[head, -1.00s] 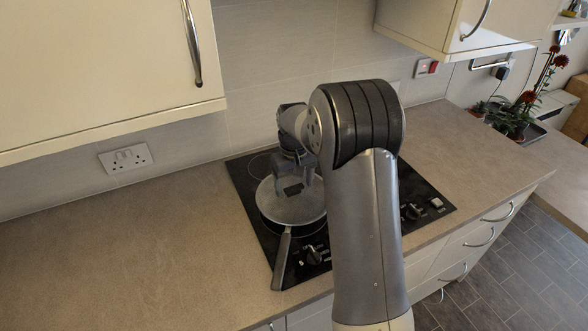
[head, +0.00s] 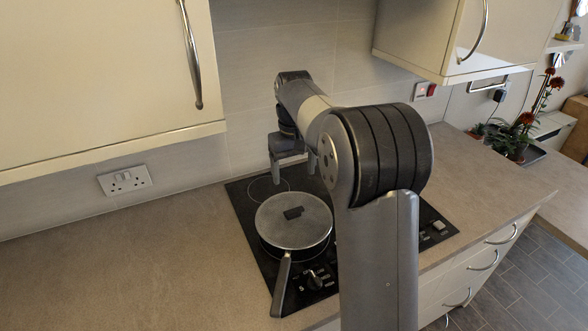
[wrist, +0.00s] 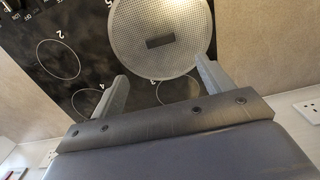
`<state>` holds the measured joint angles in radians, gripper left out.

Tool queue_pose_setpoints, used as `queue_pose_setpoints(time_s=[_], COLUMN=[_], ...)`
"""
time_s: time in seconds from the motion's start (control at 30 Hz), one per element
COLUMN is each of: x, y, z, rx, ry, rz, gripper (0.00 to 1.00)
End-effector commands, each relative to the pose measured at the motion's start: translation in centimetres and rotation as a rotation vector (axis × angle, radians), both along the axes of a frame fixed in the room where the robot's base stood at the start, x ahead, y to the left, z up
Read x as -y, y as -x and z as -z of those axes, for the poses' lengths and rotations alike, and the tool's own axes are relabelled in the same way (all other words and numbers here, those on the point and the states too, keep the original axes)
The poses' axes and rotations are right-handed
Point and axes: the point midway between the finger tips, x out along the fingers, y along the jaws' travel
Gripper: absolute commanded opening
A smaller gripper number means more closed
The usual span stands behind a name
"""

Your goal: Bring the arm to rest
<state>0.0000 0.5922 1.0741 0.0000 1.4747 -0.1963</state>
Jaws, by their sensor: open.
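My gripper (head: 291,170) is open and empty above the back of the black hob, behind the pan in the head view. In the wrist view my gripper's two fingers (wrist: 162,85) stand wide apart with nothing between them. A dark pan with a grey lid (head: 293,221) sits on the hob, its handle pointing toward the front edge. The lid has a dark knob (head: 293,212) and also shows in the wrist view (wrist: 160,28). My gripper is apart from the lid. My arm hides the right part of the hob.
The black hob (head: 252,186) is set in a brown worktop (head: 110,262), clear at the left. Wall cabinets hang at upper left (head: 95,75) and upper right (head: 455,35). A wall socket (head: 125,180) is behind. A plant with red flowers (head: 520,130) stands at the far right.

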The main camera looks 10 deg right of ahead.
Motion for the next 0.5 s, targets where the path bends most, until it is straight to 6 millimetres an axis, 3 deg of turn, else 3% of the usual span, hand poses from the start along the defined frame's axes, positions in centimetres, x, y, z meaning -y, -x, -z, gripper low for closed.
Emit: queue_pose_setpoints(time_s=[0.27,0.5], x=[0.0,0.0], y=[0.0,0.1], z=[1.1,5.3], rx=[-0.004,-0.006], ry=[0.000,0.000], rz=[0.000,0.000], gripper=[0.76,0.76])
